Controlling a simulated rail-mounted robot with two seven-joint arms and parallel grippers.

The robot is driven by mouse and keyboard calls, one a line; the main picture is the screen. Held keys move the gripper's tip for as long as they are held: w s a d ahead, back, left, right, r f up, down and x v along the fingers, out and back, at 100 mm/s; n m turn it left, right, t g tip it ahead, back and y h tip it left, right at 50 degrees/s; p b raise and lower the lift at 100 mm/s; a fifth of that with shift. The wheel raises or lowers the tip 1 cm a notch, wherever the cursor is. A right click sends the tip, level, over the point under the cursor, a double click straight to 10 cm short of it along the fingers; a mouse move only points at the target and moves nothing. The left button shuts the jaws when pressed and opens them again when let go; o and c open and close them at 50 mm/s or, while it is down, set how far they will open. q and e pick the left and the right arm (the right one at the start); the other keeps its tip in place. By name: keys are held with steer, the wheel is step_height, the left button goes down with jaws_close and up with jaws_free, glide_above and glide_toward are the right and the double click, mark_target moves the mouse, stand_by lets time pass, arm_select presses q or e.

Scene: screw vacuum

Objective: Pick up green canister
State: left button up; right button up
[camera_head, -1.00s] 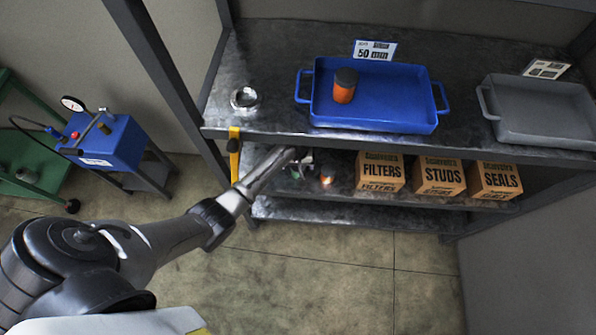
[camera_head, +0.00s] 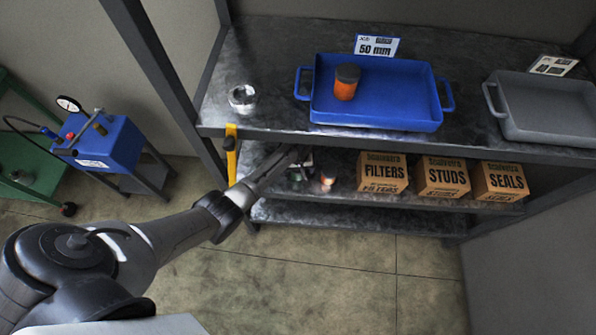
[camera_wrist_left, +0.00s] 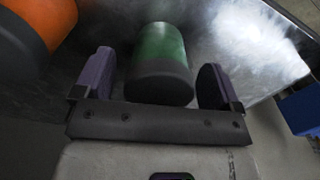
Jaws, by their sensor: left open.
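The green canister (camera_wrist_left: 162,58) has a dark end and stands on a metal shelf in the left wrist view. My left gripper (camera_wrist_left: 158,80) is open, with one finger on each side of the canister and a gap showing on both sides. In the head view my left gripper (camera_head: 280,165) reaches to the lower shelf, where a small bit of green (camera_head: 294,175) shows beside it, mostly hidden. My right gripper is not in view.
An orange canister (camera_wrist_left: 32,35) stands close on the left in the left wrist view. On the lower shelf are boxes marked filters (camera_head: 383,172), studs (camera_head: 441,177) and seals (camera_head: 500,181). The upper shelf holds a blue tray (camera_head: 400,118) and a grey tray (camera_head: 545,105).

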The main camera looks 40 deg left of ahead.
arm_select(q)
steer(key=shift+c, duration=0.3)
steer(key=c, duration=1)
steer(key=shift+r, duration=0.1)
